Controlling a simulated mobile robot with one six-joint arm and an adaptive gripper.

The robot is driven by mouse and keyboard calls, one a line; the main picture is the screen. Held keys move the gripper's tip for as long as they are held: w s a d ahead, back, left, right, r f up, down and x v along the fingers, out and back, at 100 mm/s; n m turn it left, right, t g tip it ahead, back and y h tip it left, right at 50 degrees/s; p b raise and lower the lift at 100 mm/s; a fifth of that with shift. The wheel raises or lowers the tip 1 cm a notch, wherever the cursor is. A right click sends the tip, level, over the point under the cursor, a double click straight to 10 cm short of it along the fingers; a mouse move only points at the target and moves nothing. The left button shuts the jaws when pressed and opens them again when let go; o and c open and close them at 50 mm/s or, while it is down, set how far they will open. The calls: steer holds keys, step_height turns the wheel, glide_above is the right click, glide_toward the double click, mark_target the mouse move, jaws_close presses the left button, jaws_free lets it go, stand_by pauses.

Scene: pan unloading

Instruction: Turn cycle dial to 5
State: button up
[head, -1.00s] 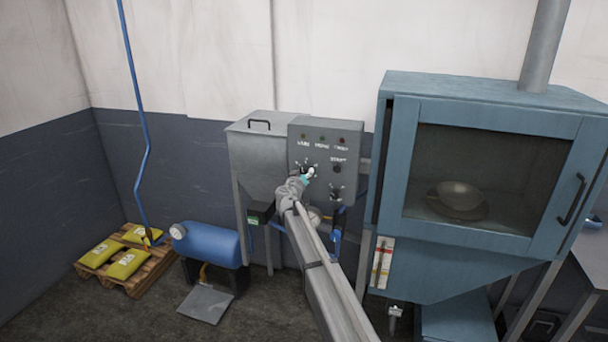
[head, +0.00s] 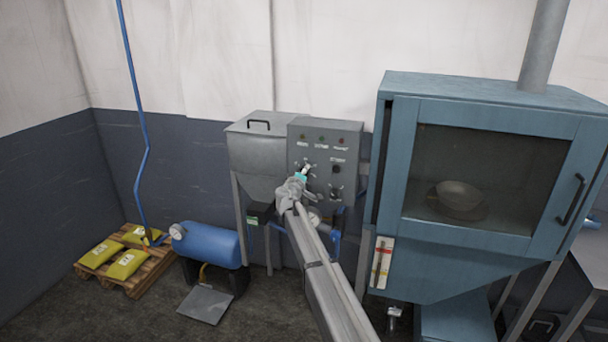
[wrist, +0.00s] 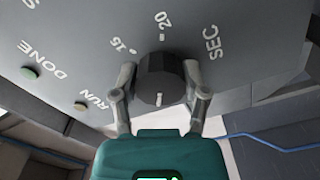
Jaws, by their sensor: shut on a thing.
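The cycle dial (wrist: 160,80) is a dark round knob on the grey control panel (head: 350,133). In the wrist view it sits between the two fingers of my gripper (wrist: 160,92), which are shut on its sides. A white pointer line on the knob faces the bottom of that view, away from the printed marks 15, 20 and SEC. The mark 5 cannot be seen there. In the head view my gripper (head: 306,168) is at the panel's upper left dial, and the gripper and arm partly hide that dial.
A dark button (head: 337,169) and a second dial (head: 336,193) are on the panel, right of my gripper. Indicator lamps line its top. A blue cabinet (head: 400,250) with a glass window stands to the right. A blue tank (head: 212,245) is on the floor to the left.

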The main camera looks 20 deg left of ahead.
steer(key=shift+n, duration=0.3)
steer(key=o, duration=1.1)
steer(key=shift+o, duration=0.2)
steer(key=s, duration=1.2)
